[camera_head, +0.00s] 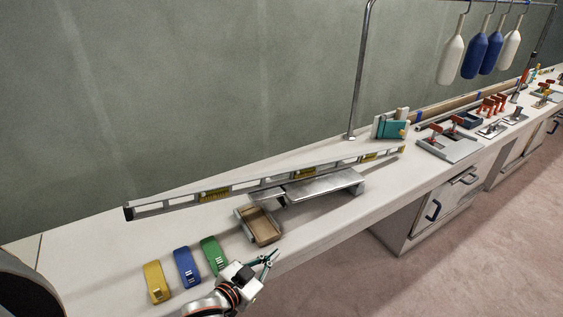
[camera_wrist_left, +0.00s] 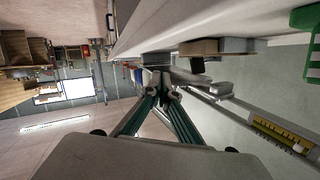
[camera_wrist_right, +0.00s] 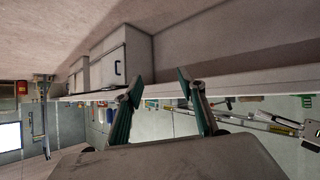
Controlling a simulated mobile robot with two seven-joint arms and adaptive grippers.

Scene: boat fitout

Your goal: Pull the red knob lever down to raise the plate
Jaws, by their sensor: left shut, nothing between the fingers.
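I cannot single out the red knob lever or its plate with certainty. Two red-handled clamps stand on a grey base plate (camera_head: 450,146) toward the right of the bench in the head view. Several smaller red-handled pieces (camera_head: 491,105) stand farther along, and a thin red upright part (camera_head: 523,77) shows beyond them. My left gripper (camera_head: 274,256) is shut and empty at the bench's front edge, right of the green block, far from these red parts. Its fingertips meet in the left wrist view (camera_wrist_left: 161,90). My right gripper (camera_wrist_right: 166,84) is open and empty in its wrist view, outside the head view.
Yellow (camera_head: 156,281), blue (camera_head: 186,267) and green (camera_head: 213,254) blocks lie near the left gripper. A brown-lined tray (camera_head: 261,229), a long level (camera_head: 165,205) and a metal stand (camera_head: 325,186) lie beyond. Bottles (camera_head: 451,60) hang above the bench. The floor (camera_head: 460,250) is clear.

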